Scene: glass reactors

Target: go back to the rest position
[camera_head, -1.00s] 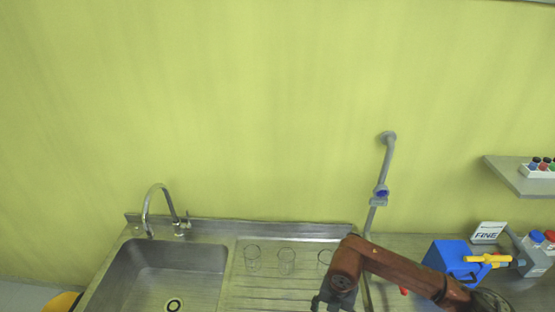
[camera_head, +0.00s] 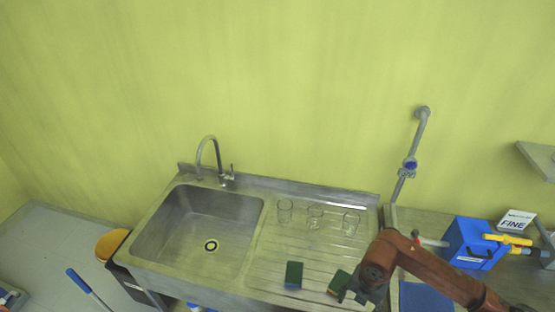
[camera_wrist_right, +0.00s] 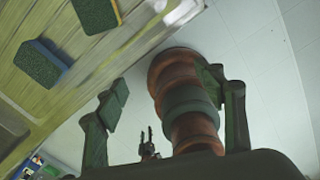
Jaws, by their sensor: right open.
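My right arm comes in from the lower right in the head view. Its gripper (camera_head: 355,297) hangs over the right front edge of the steel drainboard (camera_head: 270,250), near a green sponge (camera_head: 339,282). In the right wrist view the two fingers of this gripper (camera_wrist_right: 165,84) stand wide apart with nothing between them. Behind them is a red-brown and grey part of my own body. My left gripper does not show in the head view. A small dark pronged shape in the right wrist view is too unclear to name.
Another sponge (camera_head: 294,275) and three glass beakers (camera_head: 315,217) stand on the drainboard, right of the sink basin (camera_head: 190,232). A tap (camera_head: 212,160) rises behind the basin. A blue box (camera_head: 470,245) stands on the right counter. Open floor (camera_head: 45,255) lies at left.

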